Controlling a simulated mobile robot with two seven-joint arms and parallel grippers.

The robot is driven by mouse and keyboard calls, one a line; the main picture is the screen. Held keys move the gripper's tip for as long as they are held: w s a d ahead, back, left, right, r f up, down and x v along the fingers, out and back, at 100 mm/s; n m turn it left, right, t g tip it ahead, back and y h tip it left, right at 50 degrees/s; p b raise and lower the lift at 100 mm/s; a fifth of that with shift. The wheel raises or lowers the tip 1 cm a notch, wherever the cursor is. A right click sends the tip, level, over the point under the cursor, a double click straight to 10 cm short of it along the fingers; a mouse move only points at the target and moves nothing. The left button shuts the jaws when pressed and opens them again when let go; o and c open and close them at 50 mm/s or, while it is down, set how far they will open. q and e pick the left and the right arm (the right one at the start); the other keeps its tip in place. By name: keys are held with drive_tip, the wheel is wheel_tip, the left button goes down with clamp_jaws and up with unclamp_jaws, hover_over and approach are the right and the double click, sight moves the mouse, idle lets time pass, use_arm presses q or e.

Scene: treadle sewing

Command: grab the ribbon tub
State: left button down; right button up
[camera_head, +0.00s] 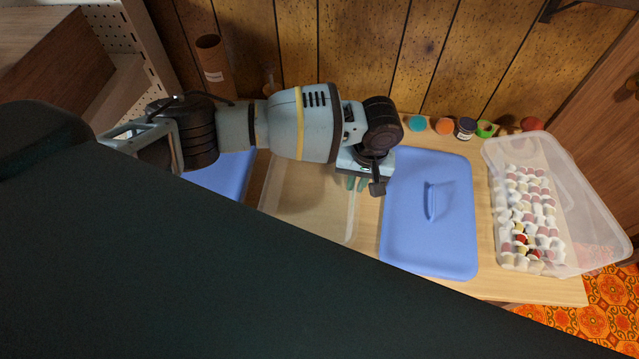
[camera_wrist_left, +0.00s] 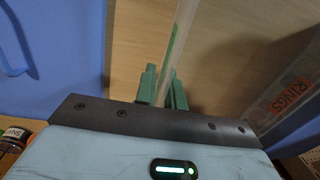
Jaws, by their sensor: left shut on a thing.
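A clear, open tub (camera_head: 305,208) stands on the wooden table between two blue lids, and it looks empty. I cannot tell whether it is the ribbon tub. My left gripper (camera_head: 358,183) is at the tub's right wall, pointing down. In the left wrist view its green fingers (camera_wrist_left: 163,88) are shut on the thin clear wall of the tub (camera_wrist_left: 184,30), one finger on each side. My right gripper is not in view.
A blue lid with a handle (camera_head: 450,225) lies right of the gripper. Another blue lid (camera_head: 228,172) is partly hidden at left. A clear tub (camera_head: 590,225) of white, pink and red pieces stands far right. Small jars (camera_head: 465,128) line the back. A brown cylinder (camera_head: 213,67) stands back left.

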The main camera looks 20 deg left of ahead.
use_arm(q)
drive_tip(key=shift+r, duration=0.15)
